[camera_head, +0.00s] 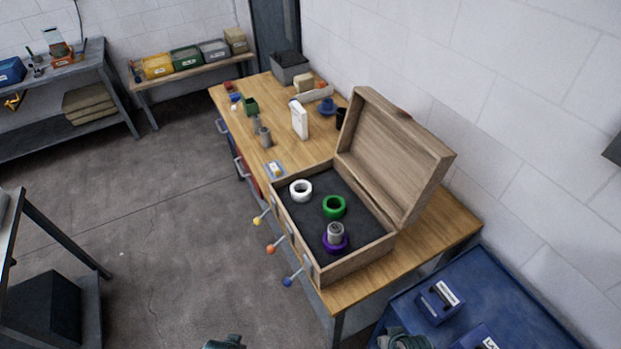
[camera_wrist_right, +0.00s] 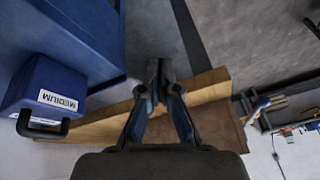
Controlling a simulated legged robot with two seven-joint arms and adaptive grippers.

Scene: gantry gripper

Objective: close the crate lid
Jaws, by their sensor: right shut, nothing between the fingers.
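The wooden crate (camera_head: 357,264) sits on the workbench near its front end. Its lid (camera_head: 389,154) stands open, tilted up on the wall side. Inside on the dark lining lie a white ring (camera_head: 301,190), a green ring (camera_head: 334,206) and a purple ring (camera_head: 335,243) with a grey cylinder at it. My right gripper (camera_wrist_right: 161,75) is shut and empty in the right wrist view; in the head view a dark part of it (camera_head: 402,340) shows at the bottom edge, apart from the crate. A small part of my left gripper (camera_head: 225,343) shows at the bottom edge; its fingers are not clear.
A blue table (camera_head: 500,285) with dark blue boxes (camera_head: 438,302) is at the lower right. Cups and a white box (camera_head: 299,119) stand behind the crate.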

